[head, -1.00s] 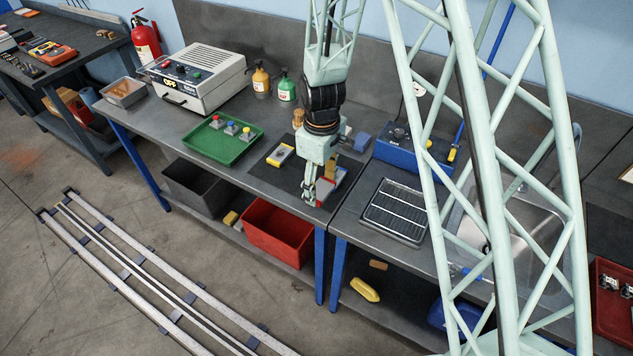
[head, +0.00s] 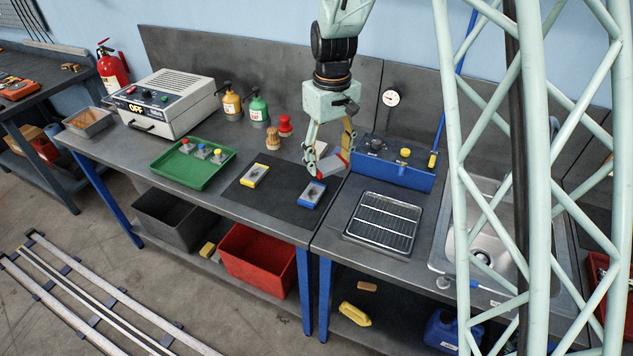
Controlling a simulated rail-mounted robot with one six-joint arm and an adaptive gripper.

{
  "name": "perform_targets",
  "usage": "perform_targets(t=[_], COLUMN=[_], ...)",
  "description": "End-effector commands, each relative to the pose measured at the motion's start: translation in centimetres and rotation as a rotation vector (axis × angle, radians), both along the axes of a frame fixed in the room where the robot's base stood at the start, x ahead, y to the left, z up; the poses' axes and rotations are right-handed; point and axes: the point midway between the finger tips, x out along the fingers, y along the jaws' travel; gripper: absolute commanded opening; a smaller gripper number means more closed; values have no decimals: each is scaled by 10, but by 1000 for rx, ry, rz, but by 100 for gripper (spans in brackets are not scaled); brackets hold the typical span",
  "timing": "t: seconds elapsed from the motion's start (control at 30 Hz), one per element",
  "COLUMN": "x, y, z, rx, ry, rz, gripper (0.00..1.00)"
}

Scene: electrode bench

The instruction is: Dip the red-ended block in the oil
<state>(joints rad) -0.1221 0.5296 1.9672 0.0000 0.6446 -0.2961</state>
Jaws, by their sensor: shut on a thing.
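The red-ended block (head: 329,168) is a grey block with a red edge, in my gripper and seemingly clear of the dark mat (head: 279,187). My gripper (head: 332,162) is shut on it, one finger at each side, pointing down above the mat's back right end. A blue box (head: 400,174) with a black dial and a yellow knob stands just to the right and behind. Its inside does not show clearly. A yellow pump bottle (head: 231,104) and a green pump bottle (head: 258,107) stand at the back. I cannot tell which thing holds the oil.
A yellow-ended block (head: 254,176) and a blue-ended block (head: 312,194) lie on the mat. A green tray (head: 184,175) with knobbed pieces is left. A wire rack (head: 383,222) lies right, before the sink (head: 480,235). Wooden and red-topped brushes (head: 285,127) stand behind.

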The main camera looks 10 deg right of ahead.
Motion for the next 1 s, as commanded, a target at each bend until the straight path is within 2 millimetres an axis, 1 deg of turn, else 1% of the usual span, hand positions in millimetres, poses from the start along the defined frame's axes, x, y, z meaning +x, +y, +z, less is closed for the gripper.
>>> perform_targets(t=[0.03, 0.2, 0.3, 0.5, 0.7, 1.0], x=[5, 12, 15, 16, 15, 15], y=[-8, -33, -48, -70, -81, -84], z=[4, 28, 41, 64, 77, 80], rx=[1, 1, 1, 1, 0, 0], ry=[-6, -5, -5, -4, -1, -1], rz=[-37, -162, -233, -348, -406, -420], gripper=[34, 34, 34, 34, 34, 34])
